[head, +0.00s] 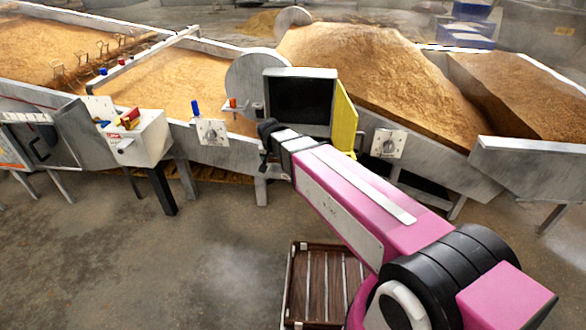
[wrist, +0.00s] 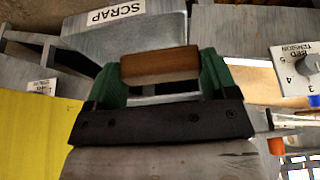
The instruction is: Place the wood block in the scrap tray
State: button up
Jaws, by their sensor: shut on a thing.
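The wood block (wrist: 160,66) is a small brown bar held across between the green fingers of my gripper (wrist: 162,75) in the wrist view. In the head view my gripper (head: 268,137) is at the far end of my pink arm, in front of the machine; the block cannot be made out there. A grey metal scrap tray (wrist: 125,45) with a white SCRAP label shows in the wrist view just beyond the block. The block overlaps the tray in the picture; whether they touch, I cannot tell. The tray is not clear in the head view.
A dark-fronted box (head: 300,98) with a yellow panel (head: 344,118) stands behind my gripper. Dial plates (head: 212,132) (head: 389,143) flank it. Grain-filled troughs (head: 165,85) line the back. A slatted crate (head: 320,247) stands on the floor. Floor at left front is clear.

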jog(key=w+d+f, duration=0.2)
jog(key=w, duration=0.1)
jog(key=w+d+f, duration=0.4)
jog(key=w, duration=0.1)
jog(key=shift+w+d+f, duration=0.15)
jog(key=shift+w+f, duration=0.1)
jog(key=shift+w, duration=0.05)
jog(key=shift+f, duration=2)
jog(key=shift+f, duration=0.1)
jog(key=o, duration=0.8)
jog(key=v, duration=1.2)
jog(key=shift+d, duration=0.1)
